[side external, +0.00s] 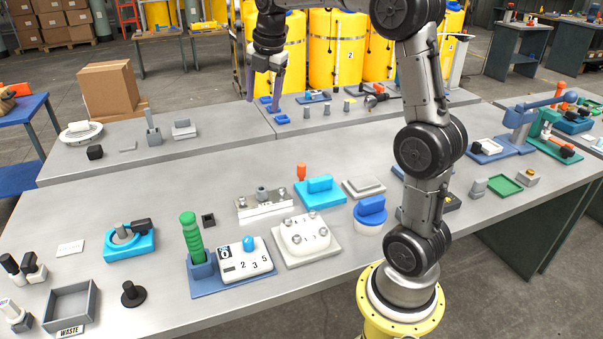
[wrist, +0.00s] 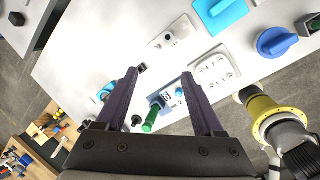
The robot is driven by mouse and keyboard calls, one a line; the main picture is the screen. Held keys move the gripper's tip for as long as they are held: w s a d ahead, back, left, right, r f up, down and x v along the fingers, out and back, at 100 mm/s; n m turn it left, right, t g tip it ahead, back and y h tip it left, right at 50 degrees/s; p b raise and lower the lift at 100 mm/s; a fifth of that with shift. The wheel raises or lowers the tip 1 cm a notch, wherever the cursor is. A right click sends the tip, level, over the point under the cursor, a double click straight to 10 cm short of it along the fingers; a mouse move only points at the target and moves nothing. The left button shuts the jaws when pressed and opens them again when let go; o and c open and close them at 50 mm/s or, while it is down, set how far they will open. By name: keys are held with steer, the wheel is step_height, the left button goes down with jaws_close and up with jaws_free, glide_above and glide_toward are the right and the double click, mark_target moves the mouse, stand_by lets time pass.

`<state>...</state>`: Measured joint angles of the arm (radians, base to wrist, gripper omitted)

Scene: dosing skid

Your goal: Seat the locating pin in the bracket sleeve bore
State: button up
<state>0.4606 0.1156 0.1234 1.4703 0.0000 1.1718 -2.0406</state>
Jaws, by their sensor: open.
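My gripper (side external: 263,100) is high over the back part of the bench in the side view, its two purple fingers spread with nothing between them. It also shows open in the wrist view (wrist: 160,76). A metal bracket plate (side external: 278,208) with a short upright grey cylinder (side external: 262,191) stands mid-bench; this looks like the bracket sleeve, and its bore is too small to make out. The bracket also shows in the wrist view (wrist: 172,39). Several small grey upright cylinders, one of them here (side external: 327,109), stand on the back bench; I cannot tell which is the locating pin.
A tall green handle (side external: 190,232) stands in a blue holder, beside a numbered white box (side external: 243,265). A cyan block (side external: 320,195), a blue knob (side external: 371,210) and a white-topped plate (side external: 304,236) crowd the middle. A waste tray (side external: 70,305) is front left.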

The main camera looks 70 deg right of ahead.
steer(key=w+d+f+m+g, duration=0.1)
steer(key=d+f+g, duration=0.1)
steer(key=d+f, duration=0.95)
steer(key=m+y, duration=0.1)
glide_above(301, 165)
step_height(301, 165, down, 5)
steer(key=shift+g, duration=0.3)
steer(key=f, duration=0.8)
steer(key=shift+s+d, duration=0.15)
steer(key=shift+s, duration=0.05)
steer(key=shift+w+f, duration=0.2)
steer(key=shift+f, duration=2.4)
steer(key=shift+c, duration=0.2)
jaws_close()
